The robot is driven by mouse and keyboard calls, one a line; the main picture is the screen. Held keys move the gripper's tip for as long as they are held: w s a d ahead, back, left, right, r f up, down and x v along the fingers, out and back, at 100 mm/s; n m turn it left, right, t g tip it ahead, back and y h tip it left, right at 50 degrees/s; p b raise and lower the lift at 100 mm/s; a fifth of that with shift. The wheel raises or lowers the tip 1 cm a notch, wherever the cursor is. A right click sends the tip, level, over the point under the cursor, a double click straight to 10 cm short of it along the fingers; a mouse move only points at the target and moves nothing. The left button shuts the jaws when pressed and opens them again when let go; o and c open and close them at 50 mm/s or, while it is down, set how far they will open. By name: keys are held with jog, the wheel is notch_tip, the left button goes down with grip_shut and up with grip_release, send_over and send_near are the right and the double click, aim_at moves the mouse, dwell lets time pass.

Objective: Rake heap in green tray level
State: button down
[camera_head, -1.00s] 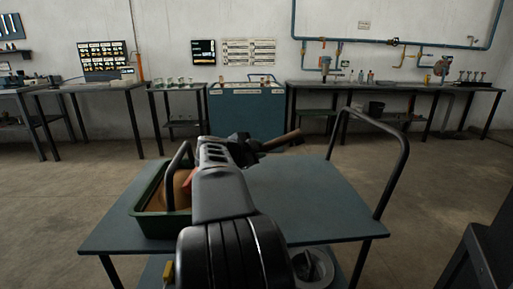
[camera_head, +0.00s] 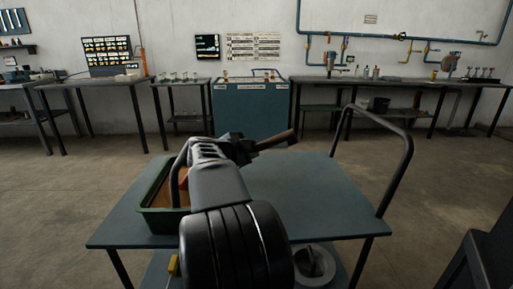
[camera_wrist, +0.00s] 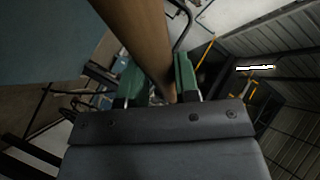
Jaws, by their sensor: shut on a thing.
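The green tray (camera_head: 150,222) stands on the left part of a blue-grey cart top, partly hidden behind my arm. Brown material (camera_head: 163,196) shows inside it; I cannot tell its full shape. A small orange-red patch (camera_head: 184,178) shows beside my arm over the tray; I cannot tell what it belongs to. My gripper (camera_head: 246,148) is above the cart, right of the tray, shut on a wooden handle (camera_head: 274,142) that sticks out to the right. In the wrist view the handle (camera_wrist: 145,40) lies between the green fingers of my gripper (camera_wrist: 158,80). The tool's working end is hidden.
The right part of the cart top (camera_head: 300,195) is clear. A black push bar (camera_head: 400,170) rises at the cart's right edge. A round grey container (camera_head: 315,265) sits low at the cart's front. Benches and a blue cabinet (camera_head: 250,108) stand along the back wall.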

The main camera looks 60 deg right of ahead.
aim_at(259, 149)
jog(key=w+a+p, duration=0.3)
jog(key=w+a, duration=0.1)
jog(key=w, duration=0.1)
jog(key=shift+w, duration=0.25)
dwell(0.3)
dwell(0.4)
jog(key=shift+s+d+p, duration=0.45)
jog(key=shift+s+d, duration=0.5)
jog(key=shift+s, duration=0.4)
jog(key=shift+s+d+p, duration=0.4)
jog(key=shift+s+d, duration=0.6)
jog(key=shift+s, duration=0.35)
jog(key=shift+s+d+p, duration=0.45)
jog(key=shift+s+d, duration=0.5)
jog(key=shift+s, duration=0.4)
jog(key=w+a+p, duration=0.4)
jog(key=w+a, duration=0.1)
jog(key=w, duration=0.3)
jog(key=shift+a+p, duration=0.35)
